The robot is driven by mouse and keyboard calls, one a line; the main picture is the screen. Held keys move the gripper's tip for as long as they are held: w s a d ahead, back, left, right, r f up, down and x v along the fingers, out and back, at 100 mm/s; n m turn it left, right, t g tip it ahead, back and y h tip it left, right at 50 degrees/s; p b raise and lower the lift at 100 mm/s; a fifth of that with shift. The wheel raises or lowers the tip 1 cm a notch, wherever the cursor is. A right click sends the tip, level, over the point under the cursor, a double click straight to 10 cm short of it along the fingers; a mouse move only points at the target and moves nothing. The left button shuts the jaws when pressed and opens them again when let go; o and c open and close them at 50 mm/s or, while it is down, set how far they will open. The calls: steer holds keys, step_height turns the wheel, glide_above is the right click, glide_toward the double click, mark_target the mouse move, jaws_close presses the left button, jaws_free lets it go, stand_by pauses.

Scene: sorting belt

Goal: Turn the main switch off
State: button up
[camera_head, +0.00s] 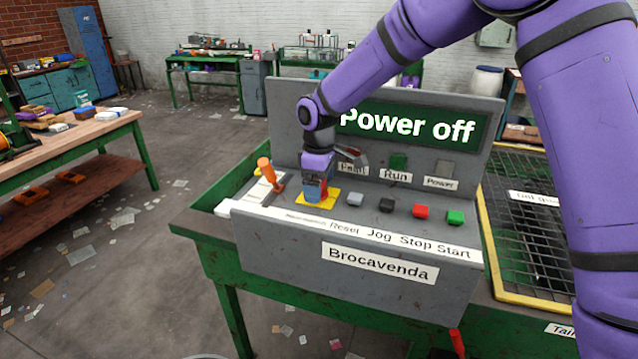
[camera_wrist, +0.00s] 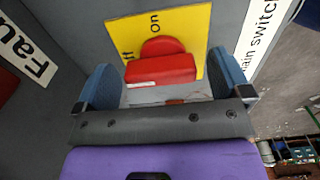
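The main switch is a red knob (camera_wrist: 162,68) on a yellow plate (camera_wrist: 190,22) in the wrist view. The plate shows the word "on" and part of another label. In the head view the yellow plate (camera_head: 326,199) peeks out around my gripper (camera_head: 314,194), with the knob mostly hidden behind it. My gripper (camera_wrist: 163,80) is open. Its two blue fingers stand on either side of the red knob, with a gap visible on both sides. The sign (camera_head: 407,124) on the panel reads "Power off".
An orange-handled lever (camera_head: 268,172) stands close left of my gripper. To its right are grey (camera_head: 355,199), black (camera_head: 386,204), red (camera_head: 420,210) and green (camera_head: 455,217) buttons. A Run lamp (camera_head: 397,161) and Power lamp (camera_head: 445,168) sit behind. A mesh guard (camera_head: 540,225) lies right of the panel.

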steer(key=shift+r, duration=0.1)
step_height(320, 180, up, 11)
steer(key=shift+f, duration=0.2)
stand_by(0.4)
steer(key=s+d+r+m+t, duration=0.1)
steer(key=s+d+r+m, duration=0.3)
steer(key=s+d+r, duration=0.4)
steer(key=s+d+r+m+t, duration=0.25)
steer(key=s+d+r, duration=0.25)
steer(key=s+d, duration=0.45)
steer(key=s+d+f+m+t, duration=0.1)
steer(key=s+d+m, duration=0.3)
steer(key=s, duration=0.4)
steer(key=s+d+f+m, duration=0.1)
steer(key=s+d+m, duration=0.2)
steer(key=s+d, duration=0.4)
steer(key=shift+s+d+m+t, duration=0.3)
steer(key=shift+s+m+t, duration=0.05)
steer(key=shift+s, duration=0.8)
